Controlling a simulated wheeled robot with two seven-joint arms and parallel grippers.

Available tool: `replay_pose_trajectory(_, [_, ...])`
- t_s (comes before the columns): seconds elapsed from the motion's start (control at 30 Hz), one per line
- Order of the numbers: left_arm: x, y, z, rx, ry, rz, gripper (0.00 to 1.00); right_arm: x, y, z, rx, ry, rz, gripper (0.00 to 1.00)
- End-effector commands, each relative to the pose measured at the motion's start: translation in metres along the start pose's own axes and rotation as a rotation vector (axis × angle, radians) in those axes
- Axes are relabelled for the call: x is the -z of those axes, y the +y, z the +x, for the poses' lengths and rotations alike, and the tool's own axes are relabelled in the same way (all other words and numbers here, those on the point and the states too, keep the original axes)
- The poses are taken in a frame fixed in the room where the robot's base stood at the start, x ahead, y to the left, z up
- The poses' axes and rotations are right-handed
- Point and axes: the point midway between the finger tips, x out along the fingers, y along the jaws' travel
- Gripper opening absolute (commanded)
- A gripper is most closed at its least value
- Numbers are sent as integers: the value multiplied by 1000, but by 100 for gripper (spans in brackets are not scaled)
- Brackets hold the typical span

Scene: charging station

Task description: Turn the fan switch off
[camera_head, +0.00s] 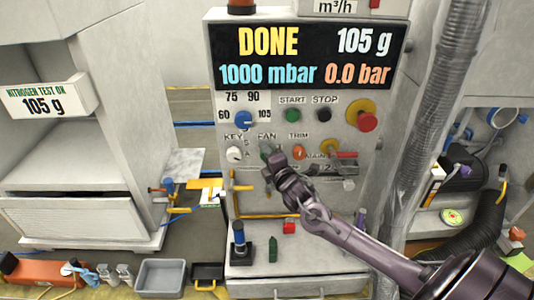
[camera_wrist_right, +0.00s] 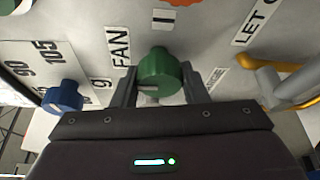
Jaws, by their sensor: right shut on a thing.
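The fan switch is a green round knob (camera_wrist_right: 160,70) with a pale pointer mark, in the middle of the right wrist view beside the FAN label (camera_wrist_right: 120,48). In the head view the green fan knob (camera_head: 265,148) sits under the FAN label on the grey control panel (camera_head: 225,110), partly hidden by my gripper. My right gripper (camera_head: 272,158) reaches in from the lower right. In the right wrist view its two fingers (camera_wrist_right: 160,84) stand on both sides of the knob and are shut on it. My left gripper is in neither view.
A blue knob (camera_head: 243,119), a white key knob (camera_head: 235,154), an orange trim knob (camera_head: 299,152), green and black buttons and a red stop button (camera_head: 367,121) surround the fan knob. The display (camera_head: 306,55) reads DONE. A grey hose (camera_head: 440,100) hangs at right.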

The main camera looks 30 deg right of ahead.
Motion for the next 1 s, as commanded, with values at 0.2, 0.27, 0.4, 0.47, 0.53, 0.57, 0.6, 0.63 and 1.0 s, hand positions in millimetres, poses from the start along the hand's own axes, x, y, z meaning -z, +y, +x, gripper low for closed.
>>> replay_pose_trajectory(0.2, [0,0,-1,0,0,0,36,1,-2,0,9,2,-16,17])
replay_pose_trajectory(0.27, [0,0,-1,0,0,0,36,1,-2,0,9,2,-17,17])
replay_pose_trajectory(0.4, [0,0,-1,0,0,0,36,1,-2,0,9,2,-16,17])
replay_pose_trajectory(0.47, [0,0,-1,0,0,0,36,1,-2,0,9,2,-16,17])
replay_pose_trajectory(0.53, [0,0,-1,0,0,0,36,1,-2,0,9,2,-16,45])
replay_pose_trajectory(0.57, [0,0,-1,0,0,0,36,1,-2,0,9,2,-16,49])
replay_pose_trajectory(0.6, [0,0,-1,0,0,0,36,1,-2,0,9,2,-15,54])
replay_pose_trajectory(0.63, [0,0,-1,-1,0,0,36,1,-1,0,8,1,-15,58])
replay_pose_trajectory(1.0, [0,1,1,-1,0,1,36,0,-2,-4,7,1,-14,61])
